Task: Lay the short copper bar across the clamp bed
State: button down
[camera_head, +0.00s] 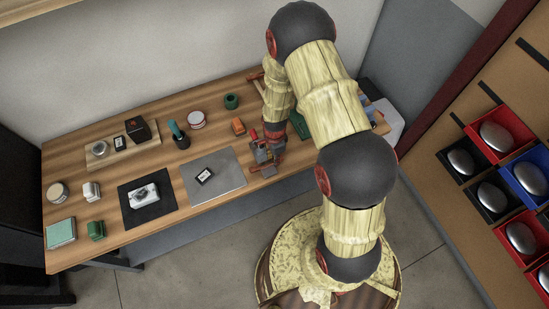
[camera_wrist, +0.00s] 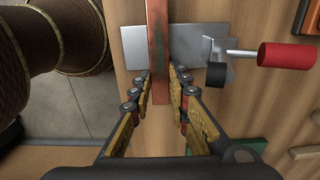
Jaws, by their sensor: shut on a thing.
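A copper bar (camera_wrist: 157,40) runs up the wrist view from between the fingertips of my gripper (camera_wrist: 164,78), which is shut on it. The bar passes over a flat grey metal plate, the clamp bed (camera_wrist: 133,45), crossing its width. I cannot tell whether the bar touches the plate or is just above it. A clamp part with a red handle (camera_wrist: 287,55) stands at the plate's right side. In the head view my gripper (camera_head: 274,148) is low over the bench beside the grey clamp (camera_head: 261,152), and the arm partly hides this area.
The wooden bench (camera_head: 105,185) also holds a grey mat (camera_head: 228,181) with a small device, a black mat (camera_head: 134,207), an orange block (camera_head: 238,126) and a green ring-shaped cup (camera_head: 231,101). Coloured bins (camera_head: 528,177) stand at the right, away from the bench.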

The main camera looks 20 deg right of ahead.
jog(key=shift+f, duration=0.35)
dwell(0.3)
jog(key=c, duration=1.6)
grip_release()
notch_tip(320, 180, up, 12)
